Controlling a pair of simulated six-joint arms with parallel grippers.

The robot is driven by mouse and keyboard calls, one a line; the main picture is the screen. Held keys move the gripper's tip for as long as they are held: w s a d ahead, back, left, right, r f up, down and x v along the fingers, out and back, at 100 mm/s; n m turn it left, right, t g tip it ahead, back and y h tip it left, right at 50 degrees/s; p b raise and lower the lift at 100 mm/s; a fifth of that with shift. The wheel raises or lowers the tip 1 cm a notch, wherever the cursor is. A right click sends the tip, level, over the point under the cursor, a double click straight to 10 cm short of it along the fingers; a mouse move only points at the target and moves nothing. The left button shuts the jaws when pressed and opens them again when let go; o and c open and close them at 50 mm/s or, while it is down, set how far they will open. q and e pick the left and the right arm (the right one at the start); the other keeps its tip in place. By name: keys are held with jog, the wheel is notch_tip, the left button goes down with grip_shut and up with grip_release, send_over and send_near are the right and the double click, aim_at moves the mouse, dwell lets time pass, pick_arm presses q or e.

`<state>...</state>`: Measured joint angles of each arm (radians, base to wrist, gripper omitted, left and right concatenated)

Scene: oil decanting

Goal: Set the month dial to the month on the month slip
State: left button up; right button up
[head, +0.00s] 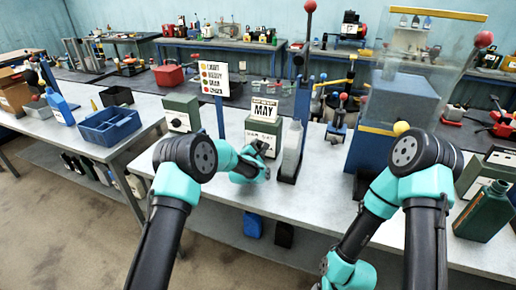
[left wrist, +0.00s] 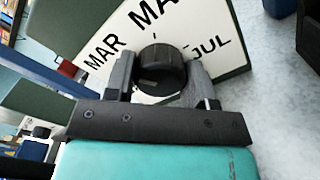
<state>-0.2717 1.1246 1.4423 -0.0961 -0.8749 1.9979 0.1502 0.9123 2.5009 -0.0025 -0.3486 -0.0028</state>
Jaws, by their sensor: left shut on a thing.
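The month slip (head: 263,110) is a white card reading MAY, standing on top of a green box (head: 263,130). The box carries the month dial on its front, mostly hidden behind my left gripper (head: 262,152) in the head view. In the left wrist view, the white dial plate (left wrist: 118,38) shows MAR, a partly cut-off word starting MA, and JUL. The black dial knob (left wrist: 160,70) sits between the two fingers of my left gripper (left wrist: 155,82), which is shut on it. I cannot tell which month the knob points to. My right gripper is out of view.
A grey-white bottle on a blue stand (head: 291,150) is close to the right of the dial box. A sign with coloured dots (head: 214,78) stands on a blue post to its left. Another green box (head: 181,113) is further left. A green bottle (head: 485,212) stands at far right.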

pick_arm(q)
jog(key=shift+m, duration=0.3)
jog(key=m, duration=1.1)
dwell(0.4)
jog(key=o, duration=0.9)
jog(key=shift+o, duration=0.2)
jog(key=shift+s, duration=0.1)
